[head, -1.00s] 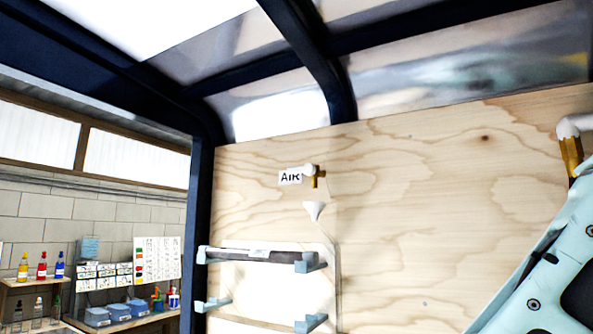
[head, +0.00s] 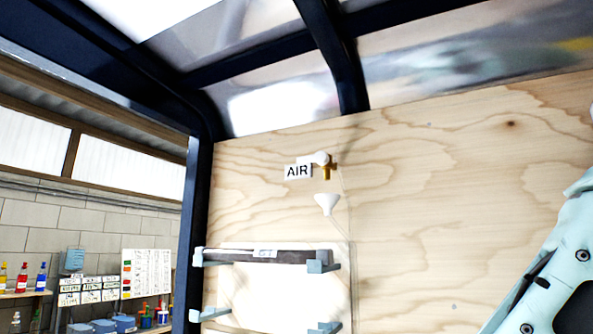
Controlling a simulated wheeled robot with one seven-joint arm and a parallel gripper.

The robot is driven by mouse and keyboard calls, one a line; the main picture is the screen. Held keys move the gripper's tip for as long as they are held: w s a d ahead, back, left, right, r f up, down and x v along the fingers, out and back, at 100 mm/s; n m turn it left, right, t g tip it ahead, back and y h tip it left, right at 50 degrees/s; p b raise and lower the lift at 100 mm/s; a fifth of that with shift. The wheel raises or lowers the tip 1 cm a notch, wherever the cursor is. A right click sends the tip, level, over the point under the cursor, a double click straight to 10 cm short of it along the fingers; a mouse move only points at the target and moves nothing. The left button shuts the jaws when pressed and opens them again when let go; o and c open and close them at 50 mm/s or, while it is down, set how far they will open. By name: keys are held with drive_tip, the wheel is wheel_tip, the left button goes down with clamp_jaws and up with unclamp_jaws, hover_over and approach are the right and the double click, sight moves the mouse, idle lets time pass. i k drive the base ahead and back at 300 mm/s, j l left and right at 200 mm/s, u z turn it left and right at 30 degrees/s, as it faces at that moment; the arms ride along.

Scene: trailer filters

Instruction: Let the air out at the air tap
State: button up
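The air tap (head: 326,171) is a small brass tap with a white round part, mounted high on the plywood wall. A white label reading "AIR" (head: 297,171) is just left of it. A white funnel (head: 326,203) sits below the tap, with a thin clear tube running down from it. The tap's handle position is too small to tell. A pale teal link of my arm (head: 555,255) shows at the right edge, apart from the tap. My gripper is out of view.
A dark bar-shaped item (head: 270,256) lies across light blue brackets (head: 322,262) below the funnel. A dark blue frame post (head: 199,230) stands at the left. Shelves with bottles (head: 22,278) are beyond it. The plywood around the tap is clear.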

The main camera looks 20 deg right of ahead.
sight(321, 158)
drive_tip(key=i+j+z, duration=0.2)
drive_tip(key=j, duration=0.15)
drive_tip(key=i+j+z, duration=0.2)
drive_tip(key=j, duration=0.2)
drive_tip(key=i+j+z, duration=0.2)
drive_tip(key=j, duration=0.2)
drive_tip(key=j+z, duration=0.15)
drive_tip(key=j, duration=0.3)
drive_tip(key=i+j+z, duration=0.2)
drive_tip(key=j, duration=0.25)
